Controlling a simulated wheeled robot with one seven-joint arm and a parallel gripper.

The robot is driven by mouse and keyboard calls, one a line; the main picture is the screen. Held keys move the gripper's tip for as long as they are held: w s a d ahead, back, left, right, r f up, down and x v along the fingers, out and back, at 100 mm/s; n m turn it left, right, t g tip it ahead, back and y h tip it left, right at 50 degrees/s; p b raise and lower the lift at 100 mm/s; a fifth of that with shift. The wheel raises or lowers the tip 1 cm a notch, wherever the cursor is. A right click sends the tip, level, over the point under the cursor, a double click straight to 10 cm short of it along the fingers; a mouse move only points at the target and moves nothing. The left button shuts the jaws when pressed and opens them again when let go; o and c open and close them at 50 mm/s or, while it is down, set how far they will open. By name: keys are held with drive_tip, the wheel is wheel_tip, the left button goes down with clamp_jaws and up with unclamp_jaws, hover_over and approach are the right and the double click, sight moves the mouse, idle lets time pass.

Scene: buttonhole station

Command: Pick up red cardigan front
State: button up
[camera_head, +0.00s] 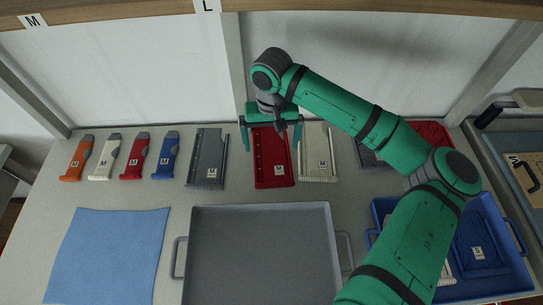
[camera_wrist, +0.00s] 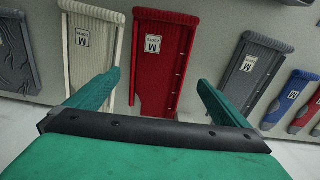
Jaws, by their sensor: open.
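The red cardigan front (camera_head: 273,172) lies flat on the table in the back row, with a white M label and a line of dark dots along one side. In the wrist view the red cardigan front (camera_wrist: 163,62) lies beyond and between my fingers. My gripper (camera_head: 271,140) is over its far part with one finger to each side. In the wrist view my gripper (camera_wrist: 158,84) is open and empty, apart from the red piece. The arm hides none of its near end.
A grey front (camera_head: 207,158) and a cream front (camera_head: 317,155) lie close on either side. Several small coloured pieces (camera_head: 133,157) lie left. A grey tray (camera_head: 260,207) stands in front, a blue cloth (camera_head: 107,255) left, a blue crate (camera_head: 500,284) right. A shelf (camera_head: 130,10) overhangs behind.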

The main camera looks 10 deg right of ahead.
sight(272, 159)
drive_tip(key=shift+d+f, duration=0.1)
drive_tip(key=shift+f, duration=3.1)
drive_tip(key=shift+s, duration=0.1)
drive_tip(key=c, duration=0.7)
